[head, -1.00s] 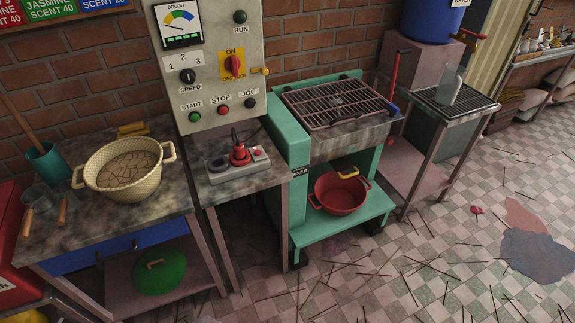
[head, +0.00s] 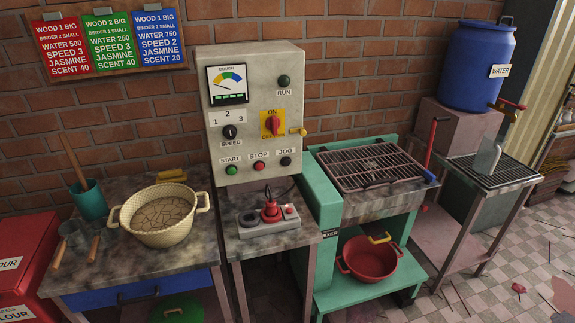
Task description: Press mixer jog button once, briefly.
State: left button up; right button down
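The mixer control panel (head: 257,117) is a grey box against the brick wall. Its black jog button (head: 286,161) sits at the lower right under the label JOG. Left of it are the red stop button (head: 259,166) and the green start button (head: 232,170). A red rotary switch (head: 272,125) is on a yellow plate marked ON and OFF, and a black speed knob (head: 230,132) is at the left. The run lamp (head: 284,81) looks dark. The teal mixer (head: 322,210) with its grated top stands to the right. Neither gripper is in view.
A table with a cream basin (head: 160,222) and a teal cup (head: 89,200) is at left. A grey box with a red plug-like part (head: 270,211) sits below the panel. A red pot (head: 370,262) is on the mixer's shelf. A blue water barrel (head: 477,68) stands at right.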

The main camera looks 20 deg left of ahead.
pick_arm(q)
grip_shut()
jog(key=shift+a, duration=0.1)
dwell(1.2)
